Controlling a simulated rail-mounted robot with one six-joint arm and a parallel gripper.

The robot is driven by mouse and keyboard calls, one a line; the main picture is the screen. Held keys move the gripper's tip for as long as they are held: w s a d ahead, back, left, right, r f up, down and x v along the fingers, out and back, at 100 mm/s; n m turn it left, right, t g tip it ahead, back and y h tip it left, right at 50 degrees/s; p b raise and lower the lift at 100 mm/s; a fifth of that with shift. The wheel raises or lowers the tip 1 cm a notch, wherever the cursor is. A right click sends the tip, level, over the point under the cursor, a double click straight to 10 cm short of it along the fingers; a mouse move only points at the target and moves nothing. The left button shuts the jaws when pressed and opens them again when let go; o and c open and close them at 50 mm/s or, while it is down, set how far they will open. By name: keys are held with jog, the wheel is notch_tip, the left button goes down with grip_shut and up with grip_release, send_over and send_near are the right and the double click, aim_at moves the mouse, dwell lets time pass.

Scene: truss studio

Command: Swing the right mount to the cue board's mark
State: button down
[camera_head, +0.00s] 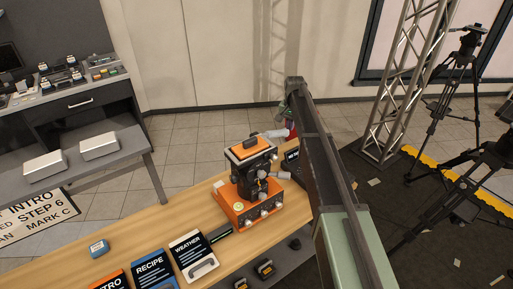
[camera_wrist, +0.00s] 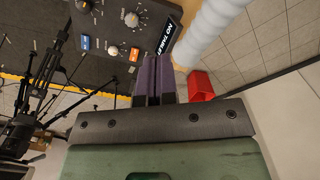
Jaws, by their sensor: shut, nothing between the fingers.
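The cue board (camera_head: 38,218) at the left edge of the head view is partly cut off; it reads "INTRO", "STEP 6" and "MARK C". An orange unit (camera_head: 242,208) carrying a black mount (camera_head: 257,172) with an orange-edged top plate stands on the wooden table. I cannot make out a separate right mount; my arm hides the area to the right. My gripper (camera_wrist: 153,80) shows in the wrist view with purple fingers shut together and empty.
In the wrist view, a red object (camera_wrist: 201,86) and a white cylinder (camera_wrist: 208,30) are close right of the fingers. Tripods (camera_head: 460,75) and a truss (camera_head: 398,75) stand right.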

aim_at(284, 134)
notch_tip(284, 134, down, 6)
jog(key=b, duration=0.6)
dwell(0.7)
jog(key=shift+a+f, duration=0.1)
jog(key=shift+w+a, duration=0.65)
jog(key=shift+a, duration=0.15)
jog(key=shift+w+a, duration=0.1)
jog(key=shift+a, duration=0.05)
jog(key=shift+w+a, duration=0.5)
jog(key=shift+a, duration=0.4)
dwell(0.4)
